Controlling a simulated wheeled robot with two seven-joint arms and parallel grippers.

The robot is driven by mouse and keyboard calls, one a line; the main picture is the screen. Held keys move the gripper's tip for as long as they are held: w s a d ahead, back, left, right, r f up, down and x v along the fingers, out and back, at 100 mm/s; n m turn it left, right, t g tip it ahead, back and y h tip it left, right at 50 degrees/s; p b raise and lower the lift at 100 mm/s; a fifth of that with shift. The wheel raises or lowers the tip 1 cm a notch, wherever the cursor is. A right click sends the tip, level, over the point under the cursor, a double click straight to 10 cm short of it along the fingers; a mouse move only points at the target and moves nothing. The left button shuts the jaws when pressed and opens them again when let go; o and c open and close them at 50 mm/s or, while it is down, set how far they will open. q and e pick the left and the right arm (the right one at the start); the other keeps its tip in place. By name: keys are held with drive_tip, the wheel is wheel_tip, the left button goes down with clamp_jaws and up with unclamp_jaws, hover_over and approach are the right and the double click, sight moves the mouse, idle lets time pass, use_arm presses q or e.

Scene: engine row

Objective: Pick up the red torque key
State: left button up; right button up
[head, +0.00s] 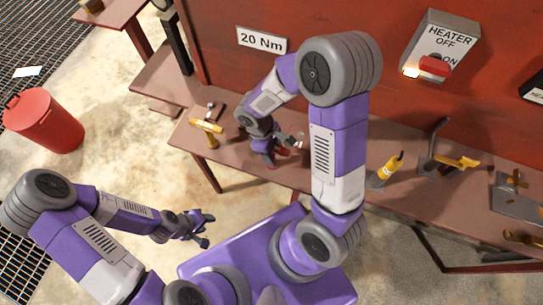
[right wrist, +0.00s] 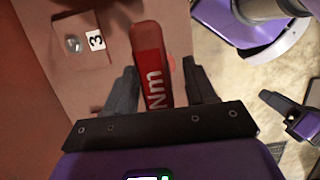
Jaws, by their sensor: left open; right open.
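The red torque key (right wrist: 150,62) shows in the right wrist view as a red bar with white "Nm" lettering. It lies between the two spread fingers of my right gripper (right wrist: 158,78), with a visible gap on each side. In the head view my right gripper (head: 268,150) is low over the bench near its front edge, and a bit of red (head: 283,152) shows beside it; the arm hides most of that spot. My left gripper (head: 203,228) is open and empty, over the floor in front of the bench. It also shows in the right wrist view (right wrist: 291,118).
The brown bench (head: 345,205) runs along a red wall with a "20 Nm" sign (head: 262,40) and a heater switch box (head: 440,45). A yellow-headed tool (head: 207,126) and a yellow bottle-like tool (head: 391,166) stand either side. A red bin (head: 45,122) is on the floor.

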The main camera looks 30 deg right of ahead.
clamp_jaws()
drive_tip(key=shift+r, duration=0.15)
